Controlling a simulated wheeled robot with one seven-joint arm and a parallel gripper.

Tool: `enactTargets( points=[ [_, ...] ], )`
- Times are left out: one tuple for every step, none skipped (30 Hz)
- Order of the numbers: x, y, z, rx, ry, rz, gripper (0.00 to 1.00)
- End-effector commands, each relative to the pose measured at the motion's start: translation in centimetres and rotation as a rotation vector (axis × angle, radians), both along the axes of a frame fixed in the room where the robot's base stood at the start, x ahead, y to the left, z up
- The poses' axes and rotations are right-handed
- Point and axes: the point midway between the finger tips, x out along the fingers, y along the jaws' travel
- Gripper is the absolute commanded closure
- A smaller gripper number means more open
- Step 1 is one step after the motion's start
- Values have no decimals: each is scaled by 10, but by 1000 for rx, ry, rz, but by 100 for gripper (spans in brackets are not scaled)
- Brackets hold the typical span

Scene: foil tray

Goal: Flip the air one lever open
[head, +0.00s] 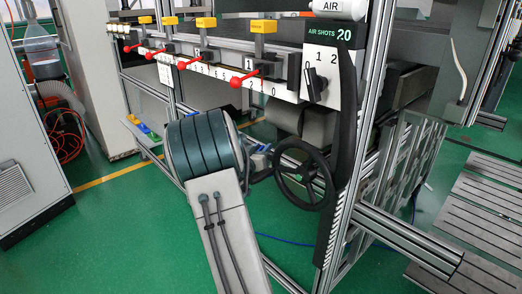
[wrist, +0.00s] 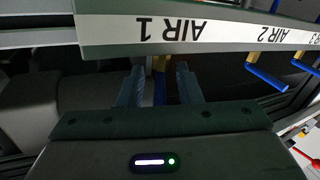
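The air one lever (wrist: 160,82) shows in the wrist view below the upside-down "AIR 1" label (wrist: 158,29). It has a yellow stem and a blue handle; its far end is hidden by my gripper's body. My gripper (wrist: 158,88) is open, one finger on each side of the lever, with a visible gap to each. In the head view my gripper (head: 261,158) is partly hidden behind my arm's teal joint and the black handwheel. I cannot pick out the air one lever there.
The air two lever (wrist: 266,72) hangs to the right in the wrist view, near the labelled rail. In the head view a black handwheel (head: 304,204) stands close right of my gripper. Red levers (head: 236,82) line the rail above. Green floor is open at lower left.

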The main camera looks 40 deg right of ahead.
Motion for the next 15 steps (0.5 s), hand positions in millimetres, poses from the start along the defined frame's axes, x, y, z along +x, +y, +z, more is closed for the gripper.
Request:
enactTargets(
  points=[
    [0, -1, 0, 0, 0, 0, 68],
    [1, -1, 0, 0, 0, 0, 68],
    [1, -2, 0, 0, 0, 0, 68],
    [1, -2, 0, 0, 0, 0, 68],
    [1, -2, 0, 0, 0, 0, 68],
    [1, -1, 0, 0, 0, 0, 68],
    [1, -1, 0, 0, 0, 0, 68],
    [1, -1, 0, 0, 0, 0, 68],
    [1, -1, 0, 0, 0, 0, 77],
    [1, -1, 0, 0, 0, 0, 85],
    [1, -1, 0, 0, 0, 0, 94],
    [1, -1, 0, 0, 0, 0, 100],
    [1, -1, 0, 0, 0, 0, 100],
    [1, -1, 0, 0, 0, 0, 100],
    [1, -1, 0, 0, 0, 0, 100]
  ],
)
